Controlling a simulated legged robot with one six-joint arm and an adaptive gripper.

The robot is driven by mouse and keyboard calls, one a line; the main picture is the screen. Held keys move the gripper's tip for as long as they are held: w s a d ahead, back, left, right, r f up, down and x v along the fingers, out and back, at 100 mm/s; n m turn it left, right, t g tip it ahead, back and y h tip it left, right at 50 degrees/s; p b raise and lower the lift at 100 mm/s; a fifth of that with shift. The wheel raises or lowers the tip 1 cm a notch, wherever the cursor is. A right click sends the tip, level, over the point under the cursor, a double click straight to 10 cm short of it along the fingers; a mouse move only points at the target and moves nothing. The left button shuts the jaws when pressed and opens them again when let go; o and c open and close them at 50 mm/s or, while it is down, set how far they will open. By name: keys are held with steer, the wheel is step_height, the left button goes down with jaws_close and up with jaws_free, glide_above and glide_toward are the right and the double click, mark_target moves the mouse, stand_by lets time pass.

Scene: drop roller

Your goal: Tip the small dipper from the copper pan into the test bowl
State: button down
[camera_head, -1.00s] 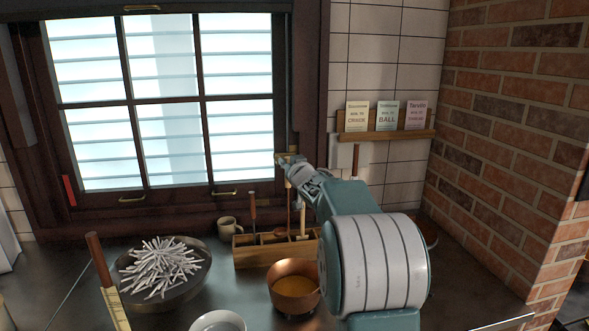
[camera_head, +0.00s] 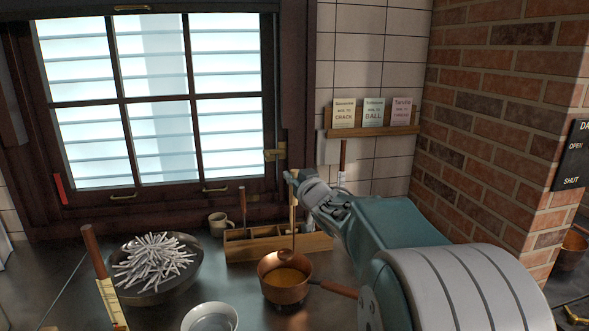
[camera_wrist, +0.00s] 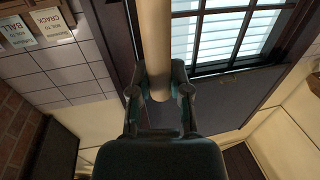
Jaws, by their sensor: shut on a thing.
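My gripper (camera_head: 292,178) is shut on the upper part of a slim, light tan handle, which I take to be the dipper (camera_head: 293,212). In the wrist view the pale handle (camera_wrist: 155,45) sits between both fingers (camera_wrist: 158,92). In the head view it hangs nearly upright, its lower end at the copper pan (camera_head: 266,293). The dipper's cup cannot be made out, so I cannot tell whether it is in the liquid. The pan holds an amber liquid and its handle points right. A white bowl (camera_head: 186,322), likely the test bowl, stands front left of the pan.
A wooden rack (camera_head: 240,252) stands behind the pan, with a mug (camera_head: 218,224) beside it. A dark bowl of white sticks (camera_head: 150,298) is at left, near an upright brown-handled tool (camera_head: 93,255). Cards (camera_head: 373,112) stand on a wall ledge. A brick wall (camera_head: 480,150) is at right.

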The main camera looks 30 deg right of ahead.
mark_target(294, 220)
steer(key=shift+f, duration=6.15)
steer(key=shift+r, duration=0.1)
steer(key=shift+r, duration=7.1)
